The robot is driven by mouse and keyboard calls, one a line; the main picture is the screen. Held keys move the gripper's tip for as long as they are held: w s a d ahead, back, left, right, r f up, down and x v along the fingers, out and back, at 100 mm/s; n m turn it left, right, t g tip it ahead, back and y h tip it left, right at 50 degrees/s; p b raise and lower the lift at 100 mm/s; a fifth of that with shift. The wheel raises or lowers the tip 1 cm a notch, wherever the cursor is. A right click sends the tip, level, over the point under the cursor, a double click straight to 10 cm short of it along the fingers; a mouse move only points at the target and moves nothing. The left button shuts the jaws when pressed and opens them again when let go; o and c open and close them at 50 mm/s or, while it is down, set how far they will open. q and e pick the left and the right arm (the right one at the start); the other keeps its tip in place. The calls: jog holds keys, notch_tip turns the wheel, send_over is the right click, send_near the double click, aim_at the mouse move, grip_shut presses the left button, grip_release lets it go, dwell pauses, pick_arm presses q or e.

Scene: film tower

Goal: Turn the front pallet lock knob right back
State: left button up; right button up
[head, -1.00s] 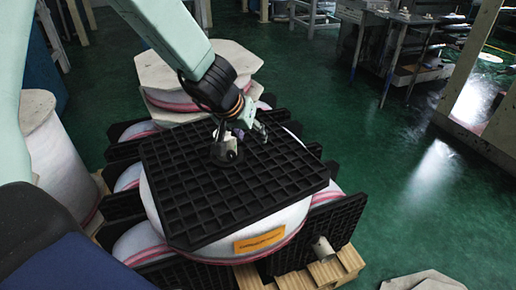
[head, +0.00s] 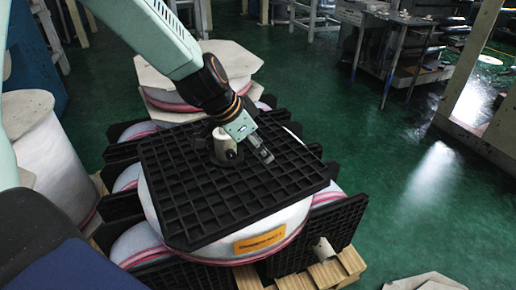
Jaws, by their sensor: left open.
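The front pallet lock knob (head: 224,146) is a small pale post standing on the black grid pallet (head: 185,205), which lies on top of the front film roll (head: 205,242). My left gripper (head: 264,155) comes down from the upper left over the pallet, just right of the knob. Its fingers are open and point down to the right, with nothing seen between them. The arm's wrist covers the area just behind the knob. I cannot tell whether gripper and knob touch. My right gripper is not in view.
More wrapped film rolls with black grid pallets stand behind, one topped by a pale octagonal board (head: 225,60). Another roll (head: 45,150) stands at left. A wooden pallet (head: 325,272) is beneath. The green floor (head: 400,170) to the right is mostly clear. Metal benches stand at the back.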

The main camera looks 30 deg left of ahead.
pick_arm(q)
jog(key=shift+s+m, duration=0.25)
jog(key=shift+m, duration=0.25)
